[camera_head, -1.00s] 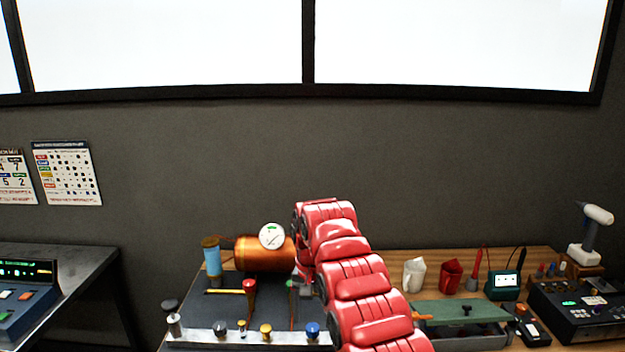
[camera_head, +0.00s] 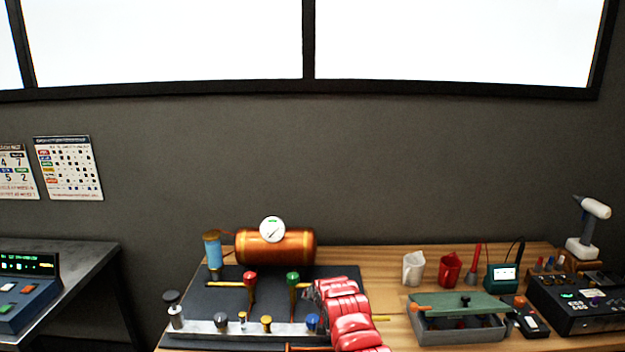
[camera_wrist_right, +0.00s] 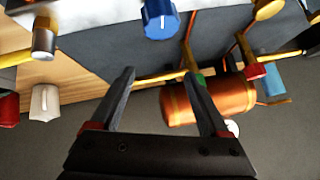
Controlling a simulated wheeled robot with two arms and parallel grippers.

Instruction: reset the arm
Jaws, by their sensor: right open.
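My right arm (camera_head: 345,312) is the red segmented arm at the lower middle of the head view, in front of the right end of the brewer board. My right gripper (camera_wrist_right: 163,98) is open and empty in the right wrist view. The brewer's copper boiler (camera_head: 275,247) with a round white gauge (camera_head: 272,229) stands at the back of the dark board (camera_head: 228,308). In the wrist view the boiler (camera_wrist_right: 208,100) shows beyond the fingers, with a blue knob (camera_wrist_right: 160,18) above them. The gripper touches nothing that I can see. My left gripper is not in view.
Red-topped (camera_head: 250,277) and green-topped (camera_head: 293,277) valves stand on the board, with several knobs along its front. To the right are a green-lidded box (camera_head: 458,305), a white cup (camera_head: 413,268), a red cup (camera_head: 450,269) and a black control box (camera_head: 585,305). Bare wood shows right of the boiler.

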